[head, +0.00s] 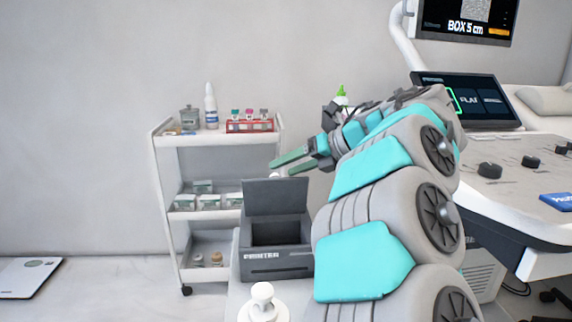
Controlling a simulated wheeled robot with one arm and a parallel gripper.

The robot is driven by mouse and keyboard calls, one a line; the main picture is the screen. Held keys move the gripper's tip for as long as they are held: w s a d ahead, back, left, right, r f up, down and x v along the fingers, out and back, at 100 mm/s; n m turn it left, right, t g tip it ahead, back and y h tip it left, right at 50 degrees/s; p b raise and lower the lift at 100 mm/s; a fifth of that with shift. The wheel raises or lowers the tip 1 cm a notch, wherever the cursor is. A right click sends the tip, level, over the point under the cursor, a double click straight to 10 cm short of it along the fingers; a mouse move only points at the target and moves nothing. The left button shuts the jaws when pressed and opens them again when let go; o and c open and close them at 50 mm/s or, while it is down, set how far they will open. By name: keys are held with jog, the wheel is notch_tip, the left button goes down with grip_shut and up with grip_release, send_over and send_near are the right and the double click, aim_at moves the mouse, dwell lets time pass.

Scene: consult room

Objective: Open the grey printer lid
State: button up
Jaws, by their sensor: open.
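The grey printer (277,265) stands low at the centre, with its name printed on the front. Its lid (277,197) stands raised and close to upright at the back, and the dark inside shows below it. My gripper (272,168) is open, its two green-tipped fingers pointing left. It is above the lid in the picture, and nothing shows between the fingers. I cannot tell how far the fingers are from the lid. My arm covers the area right of the printer.
A white trolley (159,190) with bottles, a red rack (250,126) and small boxes stands behind the printer. A white knobbed object (262,302) is in front. An ultrasound console (500,205) with screens is at right. A scale (25,278) lies on the clear floor at left.

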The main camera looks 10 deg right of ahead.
jog(key=shift+s+d+r+b, duration=0.1)
jog(key=shift+s+r+b, duration=0.05)
jog(key=shift+s, duration=1.3)
jog(key=shift+s+d+r+b, duration=0.1)
jog(key=shift+s+b, duration=0.05)
jog(key=shift+s, duration=1.3)
